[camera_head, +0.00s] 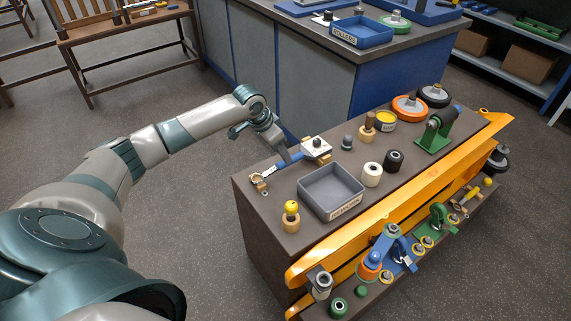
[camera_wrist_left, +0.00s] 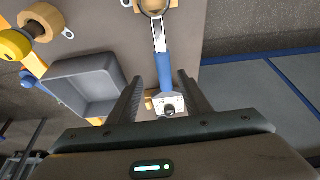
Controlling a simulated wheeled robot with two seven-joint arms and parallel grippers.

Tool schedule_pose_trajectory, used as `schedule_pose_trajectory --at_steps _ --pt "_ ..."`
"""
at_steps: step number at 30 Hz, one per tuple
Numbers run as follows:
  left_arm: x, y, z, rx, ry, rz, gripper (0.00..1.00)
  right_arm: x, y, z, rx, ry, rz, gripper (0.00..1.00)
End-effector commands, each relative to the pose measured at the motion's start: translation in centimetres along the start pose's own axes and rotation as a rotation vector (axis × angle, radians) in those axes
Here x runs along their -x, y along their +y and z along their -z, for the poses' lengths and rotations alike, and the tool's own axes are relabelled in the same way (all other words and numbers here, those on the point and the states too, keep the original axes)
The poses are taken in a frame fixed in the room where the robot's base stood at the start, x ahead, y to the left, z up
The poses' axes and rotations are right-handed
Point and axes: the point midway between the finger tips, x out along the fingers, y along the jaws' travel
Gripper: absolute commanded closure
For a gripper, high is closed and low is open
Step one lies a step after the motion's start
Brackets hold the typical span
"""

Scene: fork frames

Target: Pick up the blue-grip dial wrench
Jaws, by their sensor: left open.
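The blue-grip dial wrench lies on the brown bench top, with its blue grip (camera_head: 284,163) and a pale dial box (camera_head: 316,147) at one end. Its other end rests by a small wooden block (camera_head: 259,182). In the left wrist view the wrench (camera_wrist_left: 164,66) runs between my fingers, with the dial box nearest the palm. My left gripper (camera_head: 283,151) is open over the wrench; it also shows in the left wrist view (camera_wrist_left: 160,77). I cannot tell its exact height above the grip. My right gripper is not in view.
A grey tray (camera_head: 330,207) sits close beside the wrench and left finger. A yellow-knobbed wooden piece (camera_head: 291,217), white and black rollers (camera_head: 372,174), and a green bracket (camera_head: 435,133) stand on the bench. An orange rail (camera_head: 400,207) runs along its front edge.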

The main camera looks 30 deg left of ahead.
Motion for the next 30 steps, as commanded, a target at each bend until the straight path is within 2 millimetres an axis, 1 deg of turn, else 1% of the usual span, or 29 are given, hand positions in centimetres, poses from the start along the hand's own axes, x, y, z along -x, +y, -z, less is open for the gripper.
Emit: schedule_pose_trajectory --at_steps 3,13,17,20,27,30 --pt "-0.7 0.0 0.0 0.000 0.001 0.001 0.55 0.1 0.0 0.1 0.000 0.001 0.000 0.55" --pt "-0.8 0.0 0.0 0.000 0.001 0.001 0.55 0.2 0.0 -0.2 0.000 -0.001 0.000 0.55" --pt "-1.2 -0.1 -0.1 0.000 0.000 0.000 0.55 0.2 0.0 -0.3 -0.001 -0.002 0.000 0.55" --pt "-2.1 -0.3 -0.3 0.001 -0.001 0.000 0.55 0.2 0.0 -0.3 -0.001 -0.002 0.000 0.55" --pt "-5.0 -0.7 -0.7 0.002 0.000 -0.001 0.55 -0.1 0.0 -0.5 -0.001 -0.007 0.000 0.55" --pt "-5.8 -0.7 -0.7 0.000 0.001 -0.001 0.55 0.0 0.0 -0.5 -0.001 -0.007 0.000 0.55"
